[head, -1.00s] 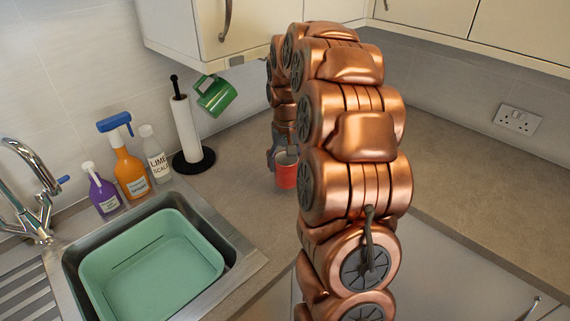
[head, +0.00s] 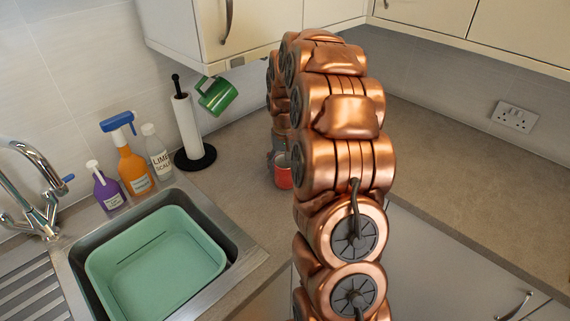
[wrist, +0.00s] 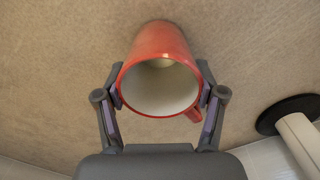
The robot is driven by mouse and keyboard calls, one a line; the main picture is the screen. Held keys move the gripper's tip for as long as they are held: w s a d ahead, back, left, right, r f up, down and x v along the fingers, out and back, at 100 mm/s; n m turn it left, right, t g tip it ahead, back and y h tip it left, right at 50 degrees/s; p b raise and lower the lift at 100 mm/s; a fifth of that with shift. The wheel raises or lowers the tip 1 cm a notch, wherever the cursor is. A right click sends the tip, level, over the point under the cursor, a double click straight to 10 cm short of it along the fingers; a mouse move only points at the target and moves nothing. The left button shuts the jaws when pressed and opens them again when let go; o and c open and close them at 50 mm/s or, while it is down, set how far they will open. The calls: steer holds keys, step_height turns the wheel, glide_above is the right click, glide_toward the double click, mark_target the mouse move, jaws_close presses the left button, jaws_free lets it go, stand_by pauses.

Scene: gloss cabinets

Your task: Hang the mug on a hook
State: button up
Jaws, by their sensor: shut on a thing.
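The red mug (wrist: 155,50) with a white inside is between the two fingers of my gripper (wrist: 160,92) in the wrist view. The fingers press on opposite sides near its rim. Its mouth faces the wrist camera and its handle shows at the lower right, by the right finger. In the head view the red mug (head: 283,176) is upright at the counter, partly behind my arm; I cannot tell whether it touches the counter. My gripper is mostly hidden there. A green mug (head: 217,97) hangs tilted under the wall cabinet. I cannot make out any hook clearly.
A paper towel roll (head: 188,125) on a black stand is left of the red mug. Spray bottles (head: 132,168) stand behind the sink, which holds a green basin (head: 155,265). The wall cabinet (head: 200,30) overhangs the counter. The counter (head: 470,185) at the right is clear.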

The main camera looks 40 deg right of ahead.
steer(key=shift+f, duration=0.15)
steer(key=o, duration=1.7)
step_height(320, 180, up, 12)
steer(key=b, duration=0.3)
